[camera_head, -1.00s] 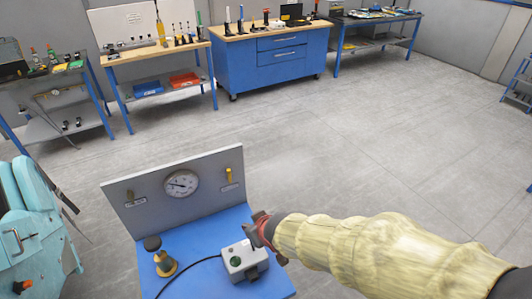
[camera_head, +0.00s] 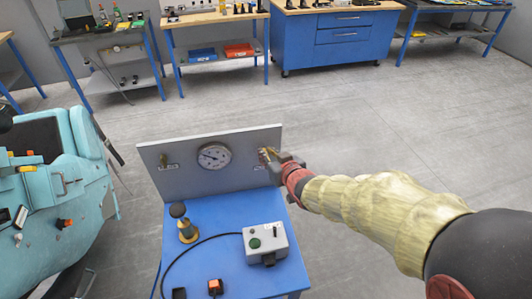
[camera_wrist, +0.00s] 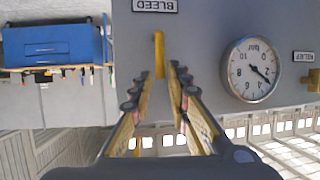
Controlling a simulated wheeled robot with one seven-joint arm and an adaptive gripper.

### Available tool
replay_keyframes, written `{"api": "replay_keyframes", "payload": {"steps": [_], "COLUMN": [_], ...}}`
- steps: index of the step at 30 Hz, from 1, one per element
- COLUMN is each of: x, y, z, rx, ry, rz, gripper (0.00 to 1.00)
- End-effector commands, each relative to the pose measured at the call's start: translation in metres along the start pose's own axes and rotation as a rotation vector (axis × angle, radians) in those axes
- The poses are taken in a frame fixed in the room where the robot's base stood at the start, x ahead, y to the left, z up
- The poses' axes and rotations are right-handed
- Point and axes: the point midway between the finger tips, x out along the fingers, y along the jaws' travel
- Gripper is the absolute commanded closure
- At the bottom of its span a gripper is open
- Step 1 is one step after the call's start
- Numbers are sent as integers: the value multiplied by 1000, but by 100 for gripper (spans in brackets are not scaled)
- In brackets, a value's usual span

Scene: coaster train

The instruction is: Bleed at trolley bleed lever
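The yellow bleed lever (camera_wrist: 159,54) stands on the grey panel (camera_wrist: 205,60) below an upside-down BLEED label (camera_wrist: 155,5) in the wrist view. My gripper (camera_wrist: 155,76) is open, its two fingers pointing at the panel. The lever shows in the gap between the fingertips; I cannot tell whether it lies fully inside them or touches them. In the head view my gripper (camera_head: 268,157) is at the right end of the trolley's panel (camera_head: 188,183) and mostly hides the lever.
A round gauge (camera_head: 214,156) is on the panel, with a RELIEF label (camera_wrist: 303,56) beyond it. The blue trolley top (camera_head: 215,215) holds a grey box (camera_head: 265,242) and a brass fitting (camera_head: 188,232). A turquoise machine (camera_head: 55,180) stands left. The floor at right is clear.

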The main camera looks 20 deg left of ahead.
Motion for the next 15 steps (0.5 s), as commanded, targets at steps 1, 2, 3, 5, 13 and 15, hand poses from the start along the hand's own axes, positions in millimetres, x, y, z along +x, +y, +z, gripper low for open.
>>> {"api": "replay_keyframes", "payload": {"steps": [1,2,3,5,13,15], "x": [6,8,11,14,16,16], "y": [0,0,0,0,0,0], "z": [1,1,0,0,0,0], "rx": [-1,-1,-1,-1,-1,-1], "ry": [0,0,0,0,0,0], "rz": [-1,-1,-1,-1,0,0], "gripper": [82,82,82,82,82,85]}}
